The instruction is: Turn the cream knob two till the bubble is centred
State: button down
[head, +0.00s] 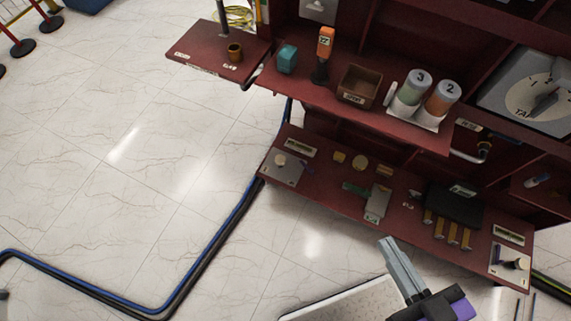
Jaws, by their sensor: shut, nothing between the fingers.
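A cream knob (280,160) sits on a pale plate at the left end of the lower red shelf. Another pale plate at the right end carries a cream knob (519,264) with a dark part beside it. Which of them is number two cannot be read. A small pale strip lies behind each plate, the left strip (301,147) and the right strip (509,235); no bubble can be made out. My gripper (388,244) is shut and empty, in front of the lower shelf's front edge, between the two plates and apart from both.
The lower shelf (330,190) also holds a green-handled tool, a dark box (453,206) and brass pieces. The upper shelf holds a teal block (287,58), an orange device, a brown bin and two numbered cylinders. Blue and black cables (205,237) cross the open tiled floor at left.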

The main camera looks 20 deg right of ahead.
aim_at(280, 159)
jog(key=i+j+u, duration=0.15)
jog(key=i+j, duration=0.15)
jog(key=i+j+u, duration=0.15)
jog(key=i, duration=0.3)
jog(key=i+j+u, duration=0.15)
jog(key=i, duration=0.25)
jog(key=i+j+u, duration=0.15)
jog(key=i, duration=0.3)
jog(key=j, duration=0.1)
